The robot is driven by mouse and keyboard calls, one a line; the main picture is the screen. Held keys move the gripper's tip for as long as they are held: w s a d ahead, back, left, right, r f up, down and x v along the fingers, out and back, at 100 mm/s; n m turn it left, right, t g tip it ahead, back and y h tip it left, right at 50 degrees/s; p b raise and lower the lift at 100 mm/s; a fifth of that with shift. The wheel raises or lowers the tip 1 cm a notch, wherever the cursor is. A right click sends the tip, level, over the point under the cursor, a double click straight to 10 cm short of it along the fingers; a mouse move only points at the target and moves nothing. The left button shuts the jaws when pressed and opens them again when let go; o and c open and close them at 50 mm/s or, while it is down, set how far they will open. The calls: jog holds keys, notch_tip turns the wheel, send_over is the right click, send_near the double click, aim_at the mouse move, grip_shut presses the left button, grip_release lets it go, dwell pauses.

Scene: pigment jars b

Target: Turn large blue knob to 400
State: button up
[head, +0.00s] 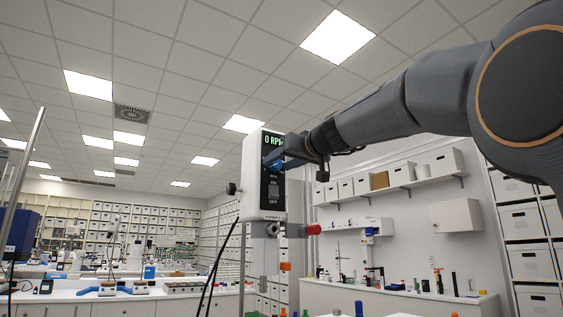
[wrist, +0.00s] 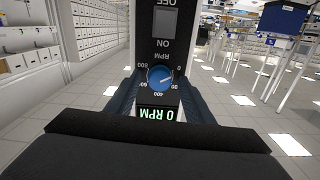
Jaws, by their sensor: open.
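The large blue knob (head: 272,159) is on the dark front panel of a white stirrer unit (head: 252,175), partly hidden by my gripper in the head view. In the wrist view, which shows the panel upside down, the knob (wrist: 159,79) has a white pointer mark that appears toward the 0 label. Printed labels around it include 0, 400 and 600. The display (wrist: 158,114) above the knob reads 0 RPM. My gripper (wrist: 158,88) is open, with one finger on each side of the knob. I cannot tell whether the fingers touch it.
An ON/OFF switch (wrist: 165,27) lies below the knob on the panel. A red cap (head: 313,230) sticks out to the right under the unit, and a black side knob (head: 232,189) is at its left. Dark cables (head: 216,268) hang down. A bench (head: 400,294) stands behind.

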jog(key=c, duration=1)
jog(key=shift+c, duration=0.2)
